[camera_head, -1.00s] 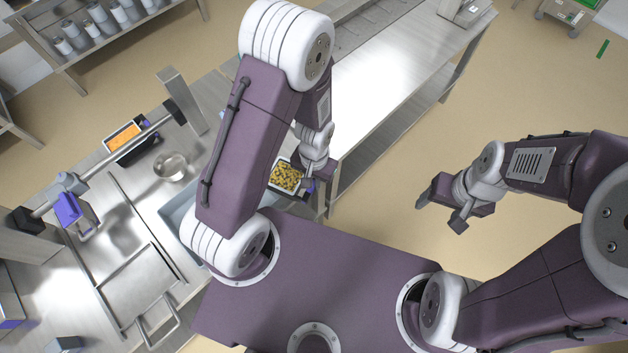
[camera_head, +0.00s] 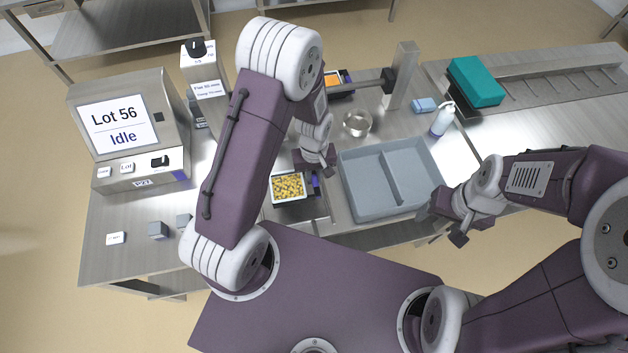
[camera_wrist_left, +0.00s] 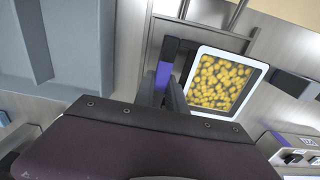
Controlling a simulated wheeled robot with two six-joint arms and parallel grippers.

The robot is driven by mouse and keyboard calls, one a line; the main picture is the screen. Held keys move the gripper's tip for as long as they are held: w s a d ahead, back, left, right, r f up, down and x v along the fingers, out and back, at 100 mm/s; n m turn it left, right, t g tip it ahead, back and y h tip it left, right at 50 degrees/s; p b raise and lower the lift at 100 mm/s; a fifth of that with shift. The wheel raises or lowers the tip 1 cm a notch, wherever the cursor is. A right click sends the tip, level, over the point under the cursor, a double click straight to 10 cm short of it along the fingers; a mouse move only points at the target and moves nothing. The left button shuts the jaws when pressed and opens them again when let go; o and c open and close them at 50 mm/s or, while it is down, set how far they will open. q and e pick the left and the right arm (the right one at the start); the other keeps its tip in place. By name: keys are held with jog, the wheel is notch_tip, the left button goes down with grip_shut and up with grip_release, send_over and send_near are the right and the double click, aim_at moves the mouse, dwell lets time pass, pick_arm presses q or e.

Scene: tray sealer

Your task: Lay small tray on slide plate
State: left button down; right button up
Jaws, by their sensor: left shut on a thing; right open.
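The small tray (camera_head: 288,199) has a white rim and yellow pieces in it. In the head view it is just left of my left gripper (camera_head: 316,178), partly behind my left arm. The tray also shows in the left wrist view (camera_wrist_left: 252,82), right of the fingers (camera_wrist_left: 172,88). A metal plate with a raised frame (camera_wrist_left: 205,36), seemingly the slide plate, lies beyond and below the tray; I cannot tell if they touch. My right gripper (camera_head: 441,226) is open and empty.
A grey two-compartment bin (camera_head: 352,190) stands right of the left gripper. A metal bowl (camera_head: 357,123), a spray bottle (camera_head: 441,121) and a teal box (camera_head: 475,82) lie behind. A control box with a screen reading "Lot 56 Idle" (camera_head: 125,125) stands at left.

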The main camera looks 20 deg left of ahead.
aim_at(310, 193)
pick_arm(q)
jog(key=shift+a+f+b, duration=0.35)
jog(key=shift+a+f, duration=0.1)
jog(key=shift+f, duration=0.1)
notch_tip(310, 193, down, 6)
jog(key=b, duration=0.5)
jog(key=shift+s+a+f+b, duration=0.1)
jog(key=shift+a+f+b, duration=0.1)
jog(key=shift+b, duration=0.1)
jog(key=shift+f, duration=0.25)
pick_arm(e)
notch_tip(310, 193, down, 7)
jog(key=shift+a, duration=0.2)
pick_arm(q)
jog(key=shift+r, duration=0.1)
pick_arm(e)
jog(key=shift+w+r, duration=0.1)
jog(key=shift+r, duration=0.3)
